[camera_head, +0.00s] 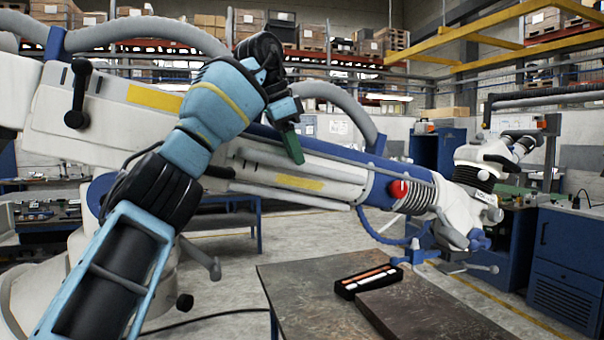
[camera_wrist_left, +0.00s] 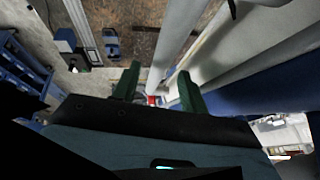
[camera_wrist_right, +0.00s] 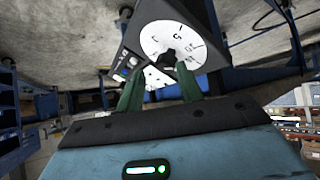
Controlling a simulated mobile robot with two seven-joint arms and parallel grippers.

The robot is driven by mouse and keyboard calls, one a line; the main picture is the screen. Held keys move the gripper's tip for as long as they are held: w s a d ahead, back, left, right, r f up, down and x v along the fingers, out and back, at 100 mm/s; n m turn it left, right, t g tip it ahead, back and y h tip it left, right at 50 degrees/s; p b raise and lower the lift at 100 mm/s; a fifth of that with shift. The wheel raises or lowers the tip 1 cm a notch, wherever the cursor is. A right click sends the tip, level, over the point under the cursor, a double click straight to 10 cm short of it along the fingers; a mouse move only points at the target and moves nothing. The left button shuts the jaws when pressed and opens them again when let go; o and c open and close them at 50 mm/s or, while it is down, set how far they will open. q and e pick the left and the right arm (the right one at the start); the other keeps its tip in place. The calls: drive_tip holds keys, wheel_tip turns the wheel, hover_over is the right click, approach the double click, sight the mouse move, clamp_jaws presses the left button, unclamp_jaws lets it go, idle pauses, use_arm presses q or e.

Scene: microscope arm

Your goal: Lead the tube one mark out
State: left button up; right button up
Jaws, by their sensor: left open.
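The large white-and-blue microscope arm (camera_head: 140,92) slants across the head view, with a pale tube section (camera_head: 300,172) and a red knob (camera_head: 398,189). I cannot make out marks on the tube. My left gripper (camera_head: 297,158) hangs over this section, its green fingers pointing down. In the left wrist view, a pale rod (camera_wrist_left: 176,45) runs down toward the gap between the open fingers (camera_wrist_left: 158,84); I cannot tell if they touch it. My right gripper (camera_wrist_right: 157,74) appears open, just in front of a white dial (camera_wrist_right: 160,36) with a black knob (camera_wrist_right: 169,56); contact is unclear.
The microscope head (camera_head: 480,165) hangs at the right end of the arm. Below it is a worn table (camera_head: 310,300) with a black tray (camera_head: 345,291) of tools and a dark plate (camera_head: 425,308). Blue cabinets (camera_head: 565,255) stand at the right.

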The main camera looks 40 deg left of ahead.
use_arm(q)
drive_tip(key=shift+x, duration=3)
clamp_jaws()
